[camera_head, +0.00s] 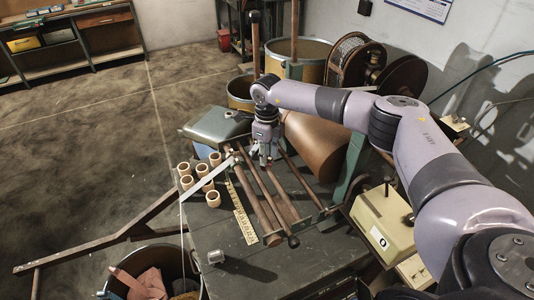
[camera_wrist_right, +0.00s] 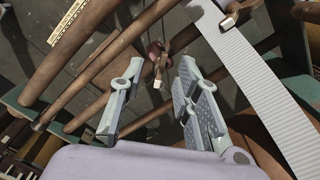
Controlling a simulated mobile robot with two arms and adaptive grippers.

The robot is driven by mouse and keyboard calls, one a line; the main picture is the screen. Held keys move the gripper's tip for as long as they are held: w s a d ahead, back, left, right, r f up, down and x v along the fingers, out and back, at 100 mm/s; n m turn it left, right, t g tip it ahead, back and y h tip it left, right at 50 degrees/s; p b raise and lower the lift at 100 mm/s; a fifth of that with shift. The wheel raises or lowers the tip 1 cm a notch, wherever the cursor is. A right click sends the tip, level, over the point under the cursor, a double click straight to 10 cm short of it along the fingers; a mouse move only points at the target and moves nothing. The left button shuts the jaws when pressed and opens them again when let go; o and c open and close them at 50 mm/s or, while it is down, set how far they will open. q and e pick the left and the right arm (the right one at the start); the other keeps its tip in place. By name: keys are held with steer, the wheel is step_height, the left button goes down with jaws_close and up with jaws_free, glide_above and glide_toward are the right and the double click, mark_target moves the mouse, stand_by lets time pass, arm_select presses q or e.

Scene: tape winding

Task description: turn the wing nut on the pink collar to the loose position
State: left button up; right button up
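In the right wrist view a small dark pink-red collar (camera_wrist_right: 156,48) sits on a thin dark rod. A small wing nut (camera_wrist_right: 157,70) with a pale tip shows just below it. My right gripper (camera_wrist_right: 161,74) is open, with one finger on each side of the wing nut and a gap on both sides. In the head view my right gripper (camera_head: 264,158) points down over the rods on the bench, and it largely hides the collar there. I cannot tell the wing nut's turned position. My left gripper is not in view.
Long brown rods (camera_head: 268,205) lie below my right gripper. A pale ribbed tape (camera_wrist_right: 262,88) runs down the right of the wrist view. Several cardboard rings (camera_head: 213,198) and a yellow ruler (camera_head: 242,213) lie on the bench (camera_head: 240,270). A beige box (camera_head: 383,225) stands to the right.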

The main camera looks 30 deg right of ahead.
step_height(320, 180, up, 12)
stand_by(0.6)
